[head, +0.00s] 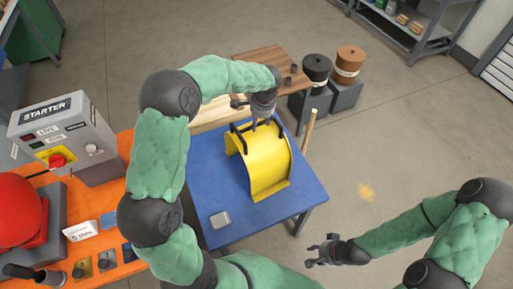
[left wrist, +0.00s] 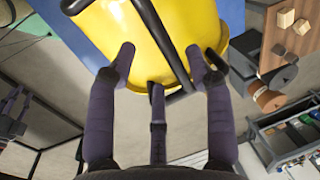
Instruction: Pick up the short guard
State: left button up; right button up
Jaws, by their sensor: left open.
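The short guard is a curved yellow sheet (head: 262,165) with black handles, standing on the blue table (head: 225,190). My left gripper (head: 260,120) is over the guard's far edge, close to a black handle. In the left wrist view, the yellow guard (left wrist: 210,20) fills the top and a black handle bar (left wrist: 165,40) runs between the spread fingertips of my left gripper (left wrist: 161,52). The fingers are open; whether they touch the bar I cannot tell. My right gripper (head: 320,252) is open and empty, low over the floor right of the table.
An orange bench (head: 125,225) with the starter box (head: 68,135) stands left. A wooden table (head: 265,62) and cable spools (head: 349,62) stand behind.

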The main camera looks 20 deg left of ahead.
pick_arm(q)
jog(key=f, duration=0.1)
jog(key=a+f, duration=0.1)
jog(key=f, duration=0.2)
jog(key=shift+w+a+f, duration=0.15)
jog(key=shift+w+f, duration=0.15)
jog(key=shift+f, duration=0.05)
grip_shut()
jog(key=shift+w+r, duration=0.1)
jog(key=shift+r, duration=0.05)
